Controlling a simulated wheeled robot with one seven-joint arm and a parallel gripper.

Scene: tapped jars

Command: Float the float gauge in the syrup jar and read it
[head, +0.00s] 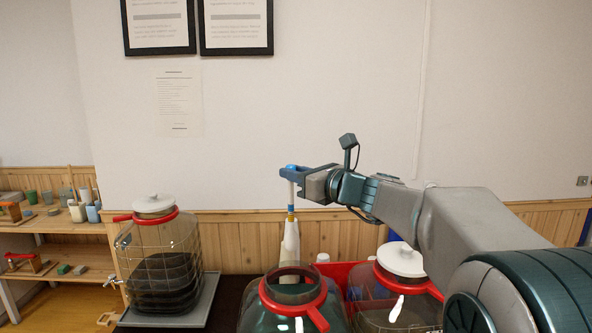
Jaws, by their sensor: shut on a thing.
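My gripper (292,172) is shut on the top of the float gauge, above an open jar. The float gauge (290,240) hangs upright, with a blue top, a thin pale stem, a yellow band and a wider white body. The open jar (251,318) is greenish glass with a red collar (275,305) and no lid. The gauge's lower end is at the jar's mouth; I cannot tell whether it is inside or behind the rim. No label shows which jar holds syrup. The gauge's scale is too small to read.
A white-lidded jar with dark contents (165,270) stands on a grey tray (206,305) at left. Another white-lidded jar (385,310) stands close on the right, by a red container (338,270). A shelf (70,252) with small items is at far left.

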